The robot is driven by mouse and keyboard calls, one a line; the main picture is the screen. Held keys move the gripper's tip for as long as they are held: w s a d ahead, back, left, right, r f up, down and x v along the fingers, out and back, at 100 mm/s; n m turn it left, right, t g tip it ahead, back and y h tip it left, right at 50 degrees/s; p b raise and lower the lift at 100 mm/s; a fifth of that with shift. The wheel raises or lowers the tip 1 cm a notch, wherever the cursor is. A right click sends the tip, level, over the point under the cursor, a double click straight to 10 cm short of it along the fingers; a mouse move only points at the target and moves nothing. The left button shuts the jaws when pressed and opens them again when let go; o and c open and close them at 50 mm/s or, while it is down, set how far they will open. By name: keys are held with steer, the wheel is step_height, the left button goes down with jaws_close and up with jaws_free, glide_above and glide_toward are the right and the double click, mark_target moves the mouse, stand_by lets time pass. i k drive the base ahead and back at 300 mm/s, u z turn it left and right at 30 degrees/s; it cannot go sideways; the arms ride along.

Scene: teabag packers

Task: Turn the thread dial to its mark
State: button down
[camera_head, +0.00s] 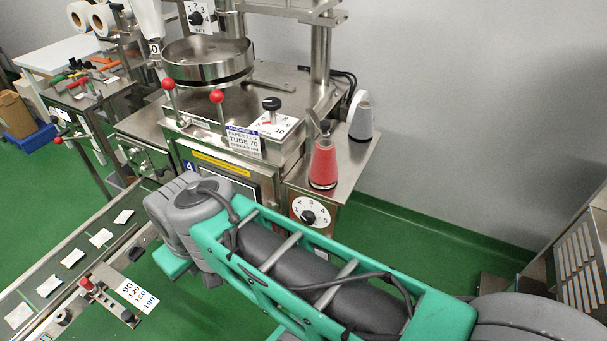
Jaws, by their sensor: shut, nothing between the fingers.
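A white round dial (310,211) with numbers around a black knob is on the machine's front, below the thread shelf. A red thread cone (323,165) stands upright on the shelf above it. I cannot tell which number the knob points to. A sign (243,142) on the machine reads "MACHINE 4" with paper, tube and thread lines; the thread line is too small to read surely. My green and grey arm crosses the foreground, its grey joint left of the dial. My gripper's fingers do not show.
A grey-white cone (361,117) stands behind the red one. A conveyor (72,258) with several teabags runs at lower left. Green floor is clear at right.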

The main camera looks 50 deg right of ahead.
mark_target(309, 218)
steer(key=z, duration=3.35)
steer(key=k, duration=1.35)
steer(key=u, duration=2)
steer(key=i, duration=0.5)
steer(key=z, duration=0.05)
